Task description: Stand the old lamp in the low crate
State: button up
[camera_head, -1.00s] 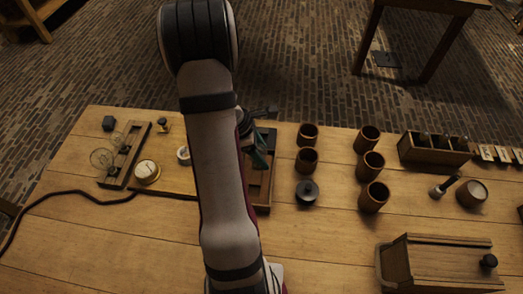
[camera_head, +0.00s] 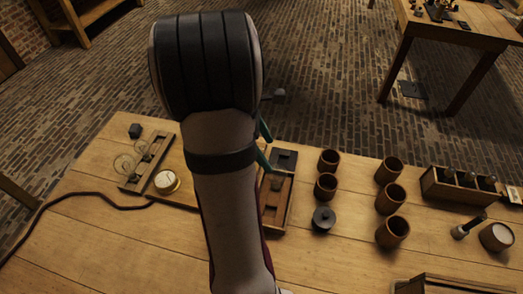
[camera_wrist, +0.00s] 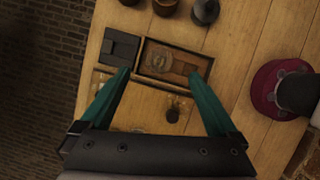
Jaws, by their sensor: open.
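The low crate (camera_head: 289,204) is a shallow wooden tray right of my arm. It also shows in the wrist view (camera_wrist: 192,68). In the head view my arm hides most of the gripper (camera_head: 264,149).
A dark square block (camera_head: 284,159) adjoins the crate. Brown jars (camera_head: 326,186) and a black lidded pot (camera_head: 323,219) stand to the right. The front table is mostly clear.

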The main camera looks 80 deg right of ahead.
jog(key=w+a+r+m+t, duration=0.1)
jog(key=w+a+r+m, duration=0.15)
jog(key=w+a, duration=0.5)
jog(key=w+a+r+m+t, duration=0.1)
jog(key=w+a+r+t, duration=0.2)
jog(key=a, duration=0.8)
jog(key=s+a+m+y, duration=0.1)
jog(key=s+a+m, duration=0.1)
jog(key=a, duration=0.7)
jog(key=s+a+m+y, duration=0.1)
jog(key=a+m, duration=0.1)
jog(key=a, duration=0.8)
jog(key=shift+s+y, duration=0.35)
jog(key=shift+y, duration=0.05)
